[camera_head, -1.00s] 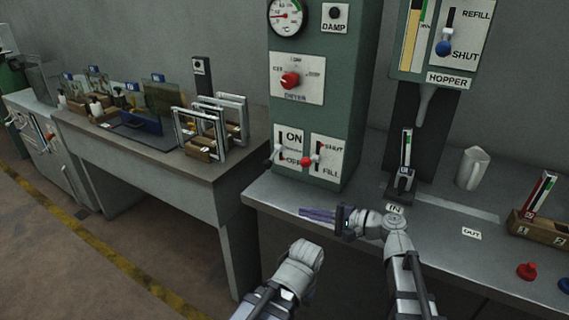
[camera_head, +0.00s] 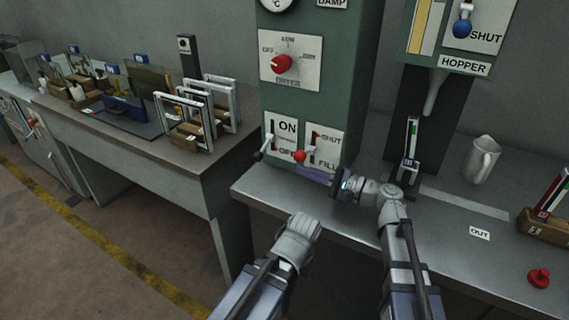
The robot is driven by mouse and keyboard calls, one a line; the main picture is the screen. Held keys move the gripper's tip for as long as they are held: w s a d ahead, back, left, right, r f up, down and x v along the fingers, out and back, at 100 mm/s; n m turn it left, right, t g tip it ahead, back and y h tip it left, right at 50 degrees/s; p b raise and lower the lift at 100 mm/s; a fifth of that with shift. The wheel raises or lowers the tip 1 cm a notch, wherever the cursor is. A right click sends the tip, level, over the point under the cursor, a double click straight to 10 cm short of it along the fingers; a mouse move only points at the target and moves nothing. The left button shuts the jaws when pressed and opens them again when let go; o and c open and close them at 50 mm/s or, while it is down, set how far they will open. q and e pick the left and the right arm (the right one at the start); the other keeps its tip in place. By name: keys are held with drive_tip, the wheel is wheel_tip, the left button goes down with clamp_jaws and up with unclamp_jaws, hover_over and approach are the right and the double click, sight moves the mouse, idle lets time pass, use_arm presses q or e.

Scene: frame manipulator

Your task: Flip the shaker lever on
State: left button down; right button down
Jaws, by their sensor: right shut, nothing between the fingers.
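The ON/OFF plate (camera_head: 287,126) is on the lower front of the green cabinet. Its lever (camera_head: 266,146) points down and left, with its dark knob at the OFF end. Beside it, a red-knobbed lever (camera_head: 300,155) sits on the SHUT/FILL plate (camera_head: 327,150). My right gripper (camera_head: 302,171) has purple fingers, shut and empty, pointing left just below the FILL plate. They are to the right of and below the ON/OFF lever, and look apart from it. My left arm comes in at the bottom, but its gripper does not show.
The cabinet also carries a red dryer dial (camera_head: 283,63). A hopper (camera_head: 463,66) with a spout, a metal jug (camera_head: 481,160) and a red knob (camera_head: 539,278) are to the right. A side bench (camera_head: 185,152) holds metal frames (camera_head: 196,121). The bench front before the cabinet is mostly clear.

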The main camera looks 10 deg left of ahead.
approach(258, 156)
drive_tip(key=w+a, duration=0.1)
drive_tip(key=w+a+f, duration=0.1)
drive_tip(key=w+a, duration=0.1)
drive_tip(key=w+a+f, duration=0.1)
drive_tip(key=a, duration=0.1)
drive_tip(key=shift+w, duration=0.25)
